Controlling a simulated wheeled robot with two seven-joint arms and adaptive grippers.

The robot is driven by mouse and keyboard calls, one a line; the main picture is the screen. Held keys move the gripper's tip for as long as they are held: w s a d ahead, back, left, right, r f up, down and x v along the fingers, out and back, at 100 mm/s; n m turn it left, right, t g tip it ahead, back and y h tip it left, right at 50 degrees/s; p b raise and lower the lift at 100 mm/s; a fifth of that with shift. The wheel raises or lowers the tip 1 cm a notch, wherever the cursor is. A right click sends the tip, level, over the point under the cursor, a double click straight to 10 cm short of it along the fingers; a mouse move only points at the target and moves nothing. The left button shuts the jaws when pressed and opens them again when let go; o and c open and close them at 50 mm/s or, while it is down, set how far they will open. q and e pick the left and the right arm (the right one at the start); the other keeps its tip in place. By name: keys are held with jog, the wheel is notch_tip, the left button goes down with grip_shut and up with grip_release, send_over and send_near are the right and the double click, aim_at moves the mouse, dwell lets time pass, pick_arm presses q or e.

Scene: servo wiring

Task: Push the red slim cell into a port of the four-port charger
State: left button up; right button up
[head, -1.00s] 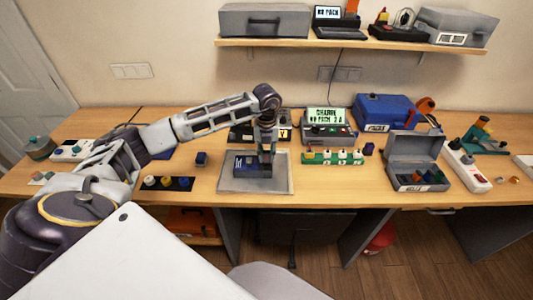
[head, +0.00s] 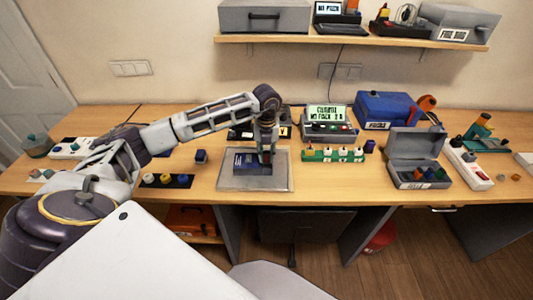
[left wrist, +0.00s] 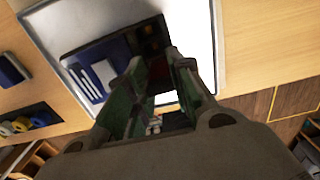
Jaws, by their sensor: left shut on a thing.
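A flat dark box with a blue face, which looks like the four-port charger (head: 246,161), lies on a grey tray. It also shows in the left wrist view (left wrist: 90,62), with white stripes on its label and a dim dark-red patch near the fingertips. My left gripper (head: 266,160) points down over the box's right part, its fingers nearly together. In the left wrist view, its fingertips (left wrist: 154,62) reach over the box. The held piece is mostly hidden; a small reddish bit by the fingertips fits the red slim cell. I cannot tell whether it sits in a port.
The grey tray (head: 225,184) lies near the table's front edge. To its right are a green strip (head: 333,156) with several knobs, a charging unit with a lit screen (head: 325,113) and an open grey case (head: 415,143). A small blue block (head: 201,156) stands left of the tray.

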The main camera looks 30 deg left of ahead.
aim_at(267, 152)
pick_arm(q)
jog(key=shift+f+b, duration=0.45)
jog(key=shift+f, duration=0.25)
jog(key=o, duration=0.9)
jog(key=shift+r, duration=0.1)
jog(key=shift+r, duration=5.95)
